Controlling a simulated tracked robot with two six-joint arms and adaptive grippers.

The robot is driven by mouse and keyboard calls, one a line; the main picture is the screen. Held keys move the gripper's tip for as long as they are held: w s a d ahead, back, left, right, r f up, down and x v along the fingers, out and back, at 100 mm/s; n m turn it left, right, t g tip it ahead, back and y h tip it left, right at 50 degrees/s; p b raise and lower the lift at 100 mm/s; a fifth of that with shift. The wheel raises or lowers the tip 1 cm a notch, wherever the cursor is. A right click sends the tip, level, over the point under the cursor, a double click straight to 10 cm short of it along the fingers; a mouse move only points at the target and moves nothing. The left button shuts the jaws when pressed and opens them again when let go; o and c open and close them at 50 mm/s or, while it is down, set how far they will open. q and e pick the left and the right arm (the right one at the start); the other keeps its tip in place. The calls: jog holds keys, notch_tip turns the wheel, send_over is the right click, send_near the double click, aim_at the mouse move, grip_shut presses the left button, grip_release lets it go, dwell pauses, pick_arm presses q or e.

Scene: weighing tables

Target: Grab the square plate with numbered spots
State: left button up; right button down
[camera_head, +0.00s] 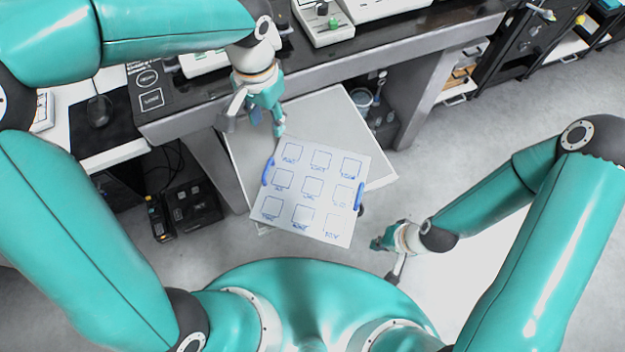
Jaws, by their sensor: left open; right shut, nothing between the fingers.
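The square white plate (311,228) with several blue-outlined, labelled spots is in the middle of the head view, turned a little clockwise. It has a blue handle (268,171) on its left edge and another blue handle (359,196) on its right edge. My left gripper (279,131) is open just above the plate's upper left corner; I cannot tell whether it touches. My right gripper (376,244) is shut and empty, to the lower right of the plate and apart from it.
A grey-white surface (325,115) shows behind and under the plate. A dark weighing bench (420,38) with white instruments (326,20) runs along the back. A mouse (99,110) lies at the left. Black devices (186,208) stand on the floor. Open floor lies at right.

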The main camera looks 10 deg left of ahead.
aim_at(272, 159)
pick_arm(q)
notch_tip(272, 159, down, 8)
jog(key=shift+s+a+b, duration=0.1)
jog(key=shift+b, duration=0.3)
jog(key=f, duration=0.2)
jog(key=s+f, duration=0.1)
jog(key=f, duration=0.1)
jog(key=shift+s+f+b, duration=0.2)
jog(key=shift+f+b, duration=0.05)
jog(key=shift+b, duration=0.05)
jog(key=shift+f, duration=0.3)
jog(key=shift+c, duration=0.3)
grip_shut()
